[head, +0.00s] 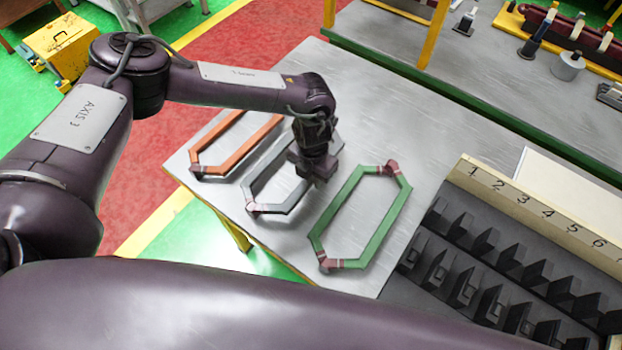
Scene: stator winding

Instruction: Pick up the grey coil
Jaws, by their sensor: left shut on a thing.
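The grey coil (259,183) is a long six-sided ring with dark red wrapped ends. It is the middle one of three coils at the left end of the metal table. My left gripper (316,178) points down over the right long side of the grey coil and is shut on it. The gripper hides part of that side and the coil's far end. I cannot tell whether the coil is clear of the tabletop. My right gripper is not in view.
An orange coil (228,150) lies left of the grey one and a green coil (383,232) lies to its right. A dark slotted stator (520,265) with a numbered strip (540,212) stands at the right. A yellow post (433,35) rises at the back.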

